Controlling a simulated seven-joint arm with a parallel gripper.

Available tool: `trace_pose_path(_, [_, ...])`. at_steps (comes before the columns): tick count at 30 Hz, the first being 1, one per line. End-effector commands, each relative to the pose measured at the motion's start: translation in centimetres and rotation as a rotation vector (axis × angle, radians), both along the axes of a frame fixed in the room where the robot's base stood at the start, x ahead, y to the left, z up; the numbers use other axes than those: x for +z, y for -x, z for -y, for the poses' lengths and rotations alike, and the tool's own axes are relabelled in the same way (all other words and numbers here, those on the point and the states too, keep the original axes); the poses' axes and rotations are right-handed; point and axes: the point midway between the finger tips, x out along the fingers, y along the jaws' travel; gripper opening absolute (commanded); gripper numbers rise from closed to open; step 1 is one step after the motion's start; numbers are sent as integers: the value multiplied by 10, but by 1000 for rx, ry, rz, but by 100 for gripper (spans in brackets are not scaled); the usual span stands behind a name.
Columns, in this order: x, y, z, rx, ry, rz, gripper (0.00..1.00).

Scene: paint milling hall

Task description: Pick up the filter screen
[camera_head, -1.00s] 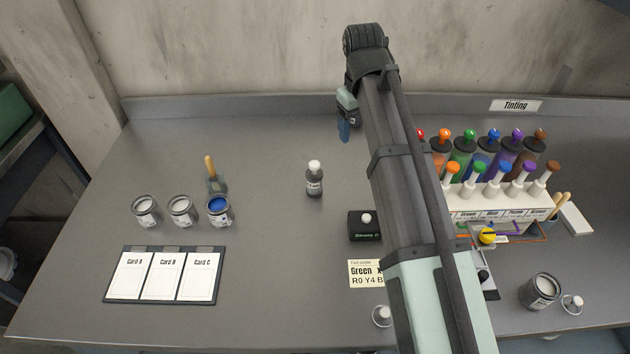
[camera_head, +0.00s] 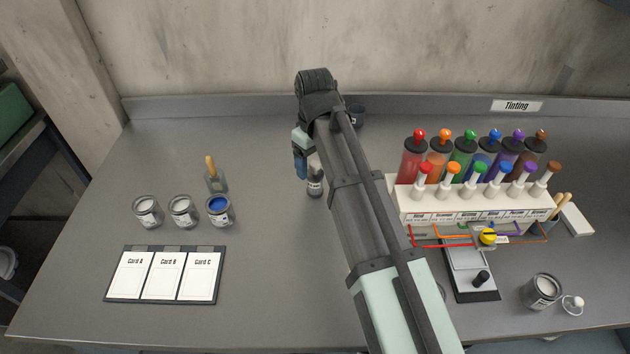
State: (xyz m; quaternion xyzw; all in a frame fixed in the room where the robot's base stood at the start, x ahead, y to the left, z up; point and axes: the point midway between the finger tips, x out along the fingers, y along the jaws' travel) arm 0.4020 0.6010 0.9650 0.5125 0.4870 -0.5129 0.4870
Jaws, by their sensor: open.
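I cannot make out a filter screen anywhere in view; my arm hides part of the middle of the bench. My gripper (camera_head: 300,165) hangs at the far end of my arm, left of the bench's middle. Its fingers are small here, open, and nothing shows between them.
A dark cup (camera_head: 357,114) stands behind my arm. The tinting rack (camera_head: 475,205), a device (camera_head: 470,272) and an open can (camera_head: 541,291) are right. The back left is clear.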

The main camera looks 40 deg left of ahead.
Motion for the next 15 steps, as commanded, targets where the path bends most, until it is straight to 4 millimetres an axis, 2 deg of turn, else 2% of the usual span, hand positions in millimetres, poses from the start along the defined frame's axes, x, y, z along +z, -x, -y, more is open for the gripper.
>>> trace_pose_path(10, [-15,0,0,-1,0,0,76])
trace_pose_path(15, [-33,-1,0,-1,1,-1,76])
